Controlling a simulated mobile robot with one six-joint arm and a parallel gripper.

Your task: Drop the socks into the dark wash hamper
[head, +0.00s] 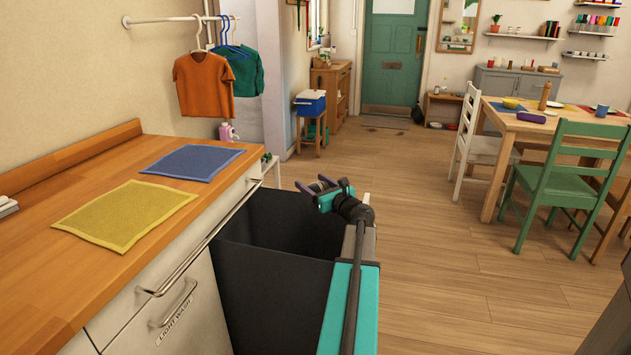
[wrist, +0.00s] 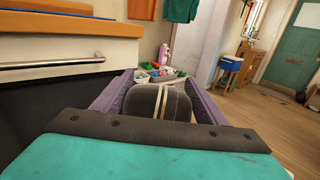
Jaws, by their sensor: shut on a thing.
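The socks (wrist: 162,103) are a dark grey bundle with pale stripes, held between the purple fingers of my gripper (wrist: 158,97). In the head view my gripper (head: 319,186) is above the right far part of an open, dark-lined bin (head: 270,285). The bin is pulled out beside the counter, its inside black; the bottom is hidden. I see no label on this open bin, so I cannot confirm it is the dark wash hamper. The socks are too small to make out clearly in the head view.
A closed front labelled LIGHT WASH (head: 178,318) is nearer on the left, under the wooden counter (head: 35,245) with yellow (head: 125,215) and blue (head: 192,162) mats. A metal rail (head: 205,235) runs along the counter front. Open wooden floor (head: 455,255) lies to the right.

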